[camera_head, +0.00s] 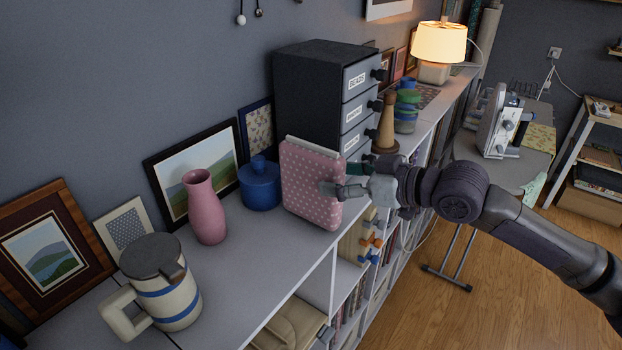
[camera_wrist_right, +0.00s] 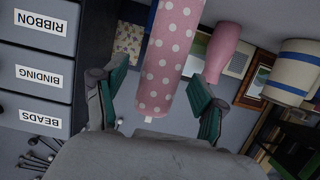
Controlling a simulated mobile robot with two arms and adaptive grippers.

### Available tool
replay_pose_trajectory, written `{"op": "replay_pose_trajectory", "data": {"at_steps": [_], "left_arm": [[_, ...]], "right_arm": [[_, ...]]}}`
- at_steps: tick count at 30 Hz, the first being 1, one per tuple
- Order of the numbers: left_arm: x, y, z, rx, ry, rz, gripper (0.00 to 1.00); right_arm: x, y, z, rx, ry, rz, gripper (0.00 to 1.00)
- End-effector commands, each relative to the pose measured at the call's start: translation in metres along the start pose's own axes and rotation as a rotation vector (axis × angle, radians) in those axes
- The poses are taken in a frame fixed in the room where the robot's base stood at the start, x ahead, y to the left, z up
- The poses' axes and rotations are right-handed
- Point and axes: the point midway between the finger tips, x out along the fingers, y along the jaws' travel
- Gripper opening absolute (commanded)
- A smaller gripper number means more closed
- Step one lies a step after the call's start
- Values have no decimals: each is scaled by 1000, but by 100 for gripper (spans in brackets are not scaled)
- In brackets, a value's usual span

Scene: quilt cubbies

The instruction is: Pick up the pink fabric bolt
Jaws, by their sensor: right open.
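The pink fabric bolt (camera_head: 308,186) with white dots stands upright on the shelf top, with a pale board edge showing along its top. In the right wrist view the bolt (camera_wrist_right: 168,60) appears edge-on between the two fingers. My right gripper (camera_head: 345,186) is open at the bolt's right edge, with one finger in front of its dotted face. The other finger is partly hidden behind the bolt. In the right wrist view my right gripper (camera_wrist_right: 158,82) shows gaps on both sides of the bolt. My left gripper is not in view.
A dark drawer cabinet (camera_head: 318,88) stands close behind the bolt. A blue jar (camera_head: 260,186), a pink vase (camera_head: 205,210) and a striped jug (camera_head: 165,290) stand to its left. A wooden cone (camera_head: 387,125) is behind the gripper. Shelf top in front of the vase is clear.

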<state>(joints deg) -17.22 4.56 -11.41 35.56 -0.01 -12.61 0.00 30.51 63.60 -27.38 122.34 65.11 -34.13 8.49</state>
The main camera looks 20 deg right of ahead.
Motion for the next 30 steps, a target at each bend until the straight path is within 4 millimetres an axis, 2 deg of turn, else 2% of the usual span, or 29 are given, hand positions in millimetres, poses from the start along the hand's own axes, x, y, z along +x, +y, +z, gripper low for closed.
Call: {"op": "replay_pose_trajectory", "data": {"at_steps": [7, 11, 15, 24, 30], "left_arm": [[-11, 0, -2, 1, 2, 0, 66], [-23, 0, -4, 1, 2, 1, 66], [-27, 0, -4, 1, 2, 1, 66], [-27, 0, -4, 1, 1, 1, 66], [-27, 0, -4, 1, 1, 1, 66]], "right_arm": [[19, -1, -1, 2, 0, -2, 71], [39, -1, 1, 3, 0, -2, 71], [56, 0, 2, 0, 1, -1, 71], [61, 0, 5, -2, -1, 0, 71], [61, 0, 5, -2, -1, 0, 38]]}}
